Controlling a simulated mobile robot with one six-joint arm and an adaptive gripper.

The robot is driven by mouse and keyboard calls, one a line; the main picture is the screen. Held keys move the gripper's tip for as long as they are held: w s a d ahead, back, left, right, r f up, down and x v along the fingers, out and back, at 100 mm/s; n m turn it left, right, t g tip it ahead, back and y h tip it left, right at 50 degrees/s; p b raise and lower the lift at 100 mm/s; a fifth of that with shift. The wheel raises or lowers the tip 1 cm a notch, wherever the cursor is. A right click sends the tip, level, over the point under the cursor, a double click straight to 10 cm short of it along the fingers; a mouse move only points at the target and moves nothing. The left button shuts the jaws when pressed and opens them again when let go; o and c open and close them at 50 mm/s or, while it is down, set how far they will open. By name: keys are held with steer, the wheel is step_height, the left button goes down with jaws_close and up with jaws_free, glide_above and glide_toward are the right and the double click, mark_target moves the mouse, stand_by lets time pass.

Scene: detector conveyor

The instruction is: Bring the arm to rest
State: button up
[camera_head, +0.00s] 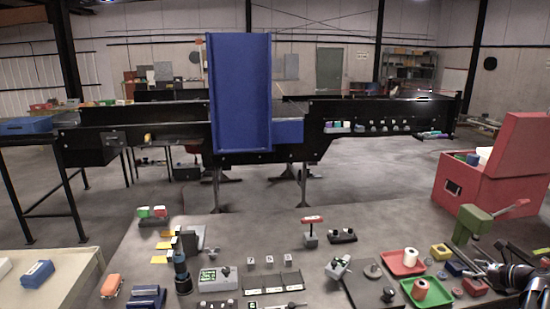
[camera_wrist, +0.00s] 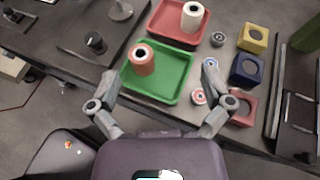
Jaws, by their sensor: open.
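My gripper (camera_wrist: 161,92) is open and empty in the wrist view, its two fingers spread apart above the front edge of the bench. The green tray (camera_wrist: 180,88) with an orange-red roll (camera_wrist: 142,58) in it lies just beyond the fingers. In the head view, part of my arm (camera_head: 515,275) shows at the lower right corner, beside the trays. Whether the fingers touch anything there cannot be told.
A red tray (camera_wrist: 169,26) with a white roll (camera_wrist: 192,15) lies behind the green one. Yellow (camera_wrist: 253,38), blue (camera_wrist: 247,69) and red (camera_wrist: 243,108) blocks stand to the right. A red bin (camera_head: 487,170) and a black conveyor (camera_head: 375,112) stand farther back.

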steer(key=a+f+n+g, duration=0.3)
steer(key=a+n, duration=0.3)
steer(key=a, duration=0.6)
steer(key=w+a+f+n+g+h, duration=0.1)
steer(key=a+f+n+g, duration=0.2)
steer(key=a+n, duration=0.4)
steer(key=a+f+n+g+h, duration=0.1)
steer(key=a+f+n+g, duration=0.2)
steer(key=a, duration=1.4)
steer(key=shift+w+a+f+n, duration=0.15)
steer(key=shift+w+f+n, duration=0.05)
steer(key=shift+n, duration=0.8)
steer(key=shift+w+a+f+n, duration=0.1)
steer(key=shift+w+f+n, duration=0.1)
steer(key=shift+n, duration=0.8)
steer(key=s+a+f+n+g+h, duration=0.2)
steer(key=s+a+n+h, duration=0.3)
steer(key=a+n, duration=0.55)
steer(key=s+a+f+b, duration=0.1)
steer(key=s+f+b, duration=0.3)
steer(key=f+b, duration=0.4)
steer(key=shift+f+g+y+b, duration=0.25)
steer(key=shift+g+y+b, duration=0.15)
steer(key=shift+b, duration=0.1)
